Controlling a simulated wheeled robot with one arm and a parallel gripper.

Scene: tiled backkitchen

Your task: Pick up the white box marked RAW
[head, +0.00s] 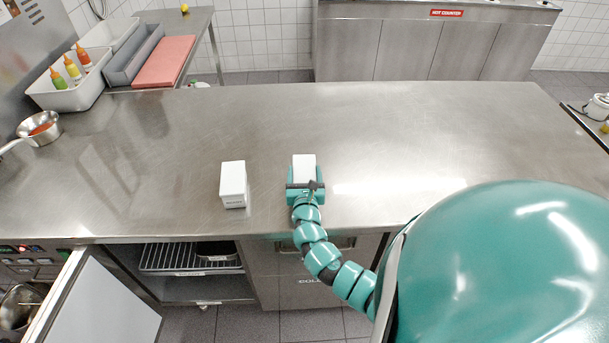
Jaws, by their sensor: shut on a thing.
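Two white boxes stand on the steel worktop (420,130) in the head view. One white box (304,168) is between the fingers of my gripper (304,175), which is shut on it. My gripper and wrist hide its near face, so I cannot read any marking on it. The other white box (233,182) stands upright a short way to the left, apart from my gripper. It has small dark lettering low on its near face, too small to read. I cannot tell whether the held box touches the worktop.
A white bin (75,95) with sauce bottles, a grey tray (134,55) and a red board (166,62) are at the back left. A saucepan (40,127) is at the left edge. An open door (105,305) is below left. The worktop's middle is clear.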

